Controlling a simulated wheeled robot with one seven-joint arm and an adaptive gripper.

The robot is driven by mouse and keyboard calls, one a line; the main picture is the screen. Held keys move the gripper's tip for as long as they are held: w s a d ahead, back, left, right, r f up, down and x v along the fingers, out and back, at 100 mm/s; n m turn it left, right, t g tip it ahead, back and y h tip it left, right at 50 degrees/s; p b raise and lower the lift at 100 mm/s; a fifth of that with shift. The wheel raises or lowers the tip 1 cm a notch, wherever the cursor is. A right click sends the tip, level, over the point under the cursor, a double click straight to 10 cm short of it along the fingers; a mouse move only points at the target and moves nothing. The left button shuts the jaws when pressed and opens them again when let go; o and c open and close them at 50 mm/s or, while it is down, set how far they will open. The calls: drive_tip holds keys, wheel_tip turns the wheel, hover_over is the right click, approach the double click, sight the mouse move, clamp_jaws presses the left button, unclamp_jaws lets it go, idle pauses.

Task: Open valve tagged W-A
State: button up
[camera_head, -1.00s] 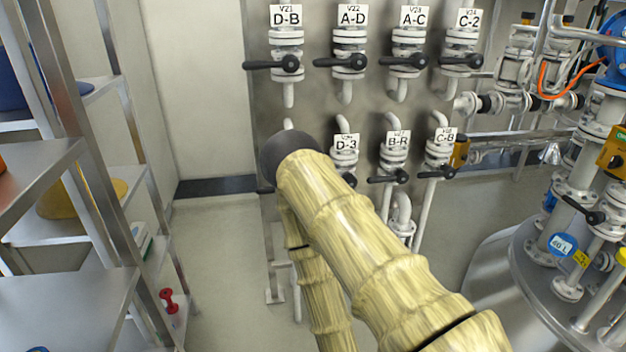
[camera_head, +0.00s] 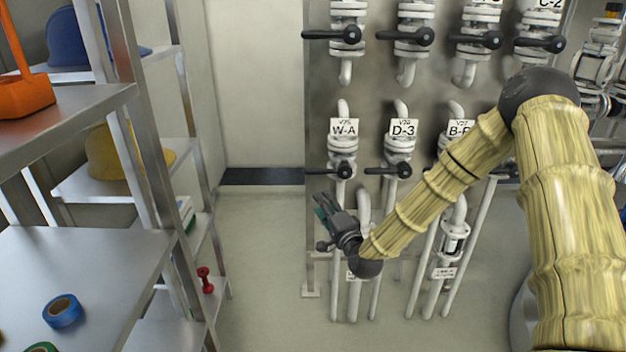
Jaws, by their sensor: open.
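The valve tagged W-A (camera_head: 344,143) is the leftmost of the lower row on the grey panel. Its black lever handle (camera_head: 330,172) lies roughly level, pointing left from the stem. My gripper (camera_head: 322,207) is below and slightly left of that handle, apart from it in the picture. Its jaws are open and empty, pointing up and left. How far the gripper stands in front of the panel is hard to tell. My arm covers part of the pipes to the right of W-A.
Valve D-3 (camera_head: 402,143) stands close to the right of W-A, with its own black lever. Another valve row (camera_head: 408,38) is above. A metal shelf (camera_head: 95,255) with blue tape (camera_head: 62,311) is at the left. Open floor (camera_head: 262,250) lies between shelf and panel.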

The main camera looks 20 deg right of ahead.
sight(315, 174)
drive_tip(key=shift+m+t, duration=0.5)
drive_tip(key=w+r, duration=0.1)
drive_tip(key=w, duration=0.3)
drive_tip(key=w+r, duration=0.2)
drive_tip(key=w, duration=0.2)
drive_tip(key=w+r+p, duration=0.1)
drive_tip(key=w+r, duration=0.1)
drive_tip(key=w, duration=0.1)
drive_tip(key=shift+w, duration=0.4)
clamp_jaws()
